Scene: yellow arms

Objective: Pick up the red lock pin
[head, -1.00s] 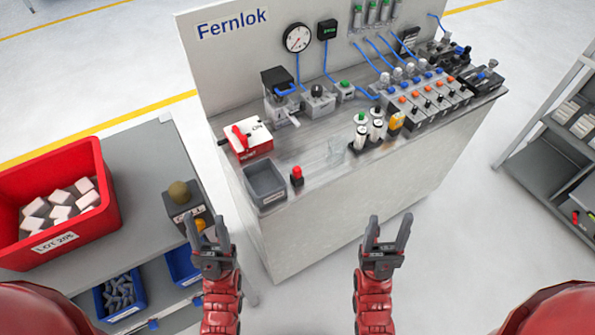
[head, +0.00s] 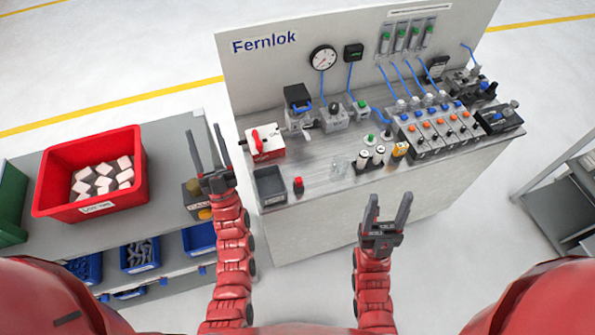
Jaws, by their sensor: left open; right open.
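A small red upright piece (head: 298,185) stands on the bench top near its front edge, right of a grey open bin (head: 270,187). It looks like the red lock pin, but it is too small to be sure. A white and red switch box (head: 265,146) with a red handle (head: 256,137) stands behind the bin. My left gripper (head: 206,130) is open and empty, left of the bench and of the red piece. My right gripper (head: 389,198) is open and empty, in front of the bench and right of the red piece.
The bench (head: 345,215) carries a gauge panel, valves and small cylinders. A side table (head: 170,150) at left holds a red crate (head: 45,190) of blocks, with blue bins (head: 199,238) below. A grey shelf (head: 560,205) stands at right. Floor shows between bench and shelf.

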